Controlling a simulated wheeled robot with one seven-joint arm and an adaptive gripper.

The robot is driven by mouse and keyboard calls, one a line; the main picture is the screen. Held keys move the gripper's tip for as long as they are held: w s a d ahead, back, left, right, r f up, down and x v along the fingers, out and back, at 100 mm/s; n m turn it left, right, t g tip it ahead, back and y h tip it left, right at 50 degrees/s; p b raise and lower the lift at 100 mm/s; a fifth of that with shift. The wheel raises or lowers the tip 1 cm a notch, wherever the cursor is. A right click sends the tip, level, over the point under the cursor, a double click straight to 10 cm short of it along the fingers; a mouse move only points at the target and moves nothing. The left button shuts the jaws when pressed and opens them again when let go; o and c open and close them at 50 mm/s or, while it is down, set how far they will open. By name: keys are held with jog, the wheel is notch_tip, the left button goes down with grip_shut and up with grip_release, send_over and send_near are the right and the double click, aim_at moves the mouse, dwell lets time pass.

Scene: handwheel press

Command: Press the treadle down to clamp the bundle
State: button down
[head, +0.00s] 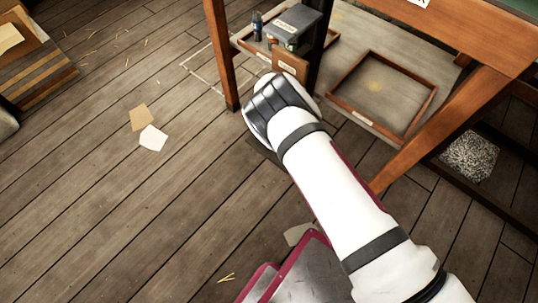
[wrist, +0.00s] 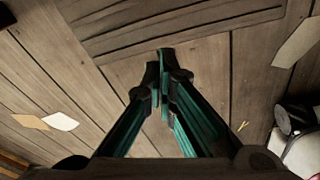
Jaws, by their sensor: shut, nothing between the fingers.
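In the wrist view, the treadle (wrist: 175,25) looks like a grooved brown wooden plate across the top of the picture. My gripper (wrist: 164,55) is shut and empty, its fingertips showing just short of the treadle's near edge. I cannot tell whether they touch it or how high they are. In the head view, my arm reaches down beside the bench and hides the gripper's fingers. A dark edge on the floor (head: 262,150) below my wrist may be part of the treadle; most of it is hidden. No bundle can be made out in either view.
A wooden bench leg (head: 220,55) stands close left of my wrist. The lower shelf holds a grey box (head: 294,27) and a shallow wooden tray (head: 383,92). A speckled block (head: 470,157) lies at right.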

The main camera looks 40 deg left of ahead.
jog(key=shift+w+d+f+h, duration=0.2)
jog(key=shift+w+d+f, duration=0.05)
jog(key=shift+w+d, duration=0.25)
jog(key=shift+w+d+f+h, duration=0.2)
jog(key=shift+w+d, duration=0.2)
jog(key=shift+d, duration=0.2)
jog(key=shift+s+a+f+b, duration=0.1)
jog(key=shift+s+f+b, duration=0.1)
jog(key=shift+f+b, duration=1.25)
jog(key=shift+s+a+f+b, duration=0.15)
jog(key=shift+f+b, duration=0.65)
jog(key=shift+f, duration=1.25)
jog(key=shift+d, duration=0.1)
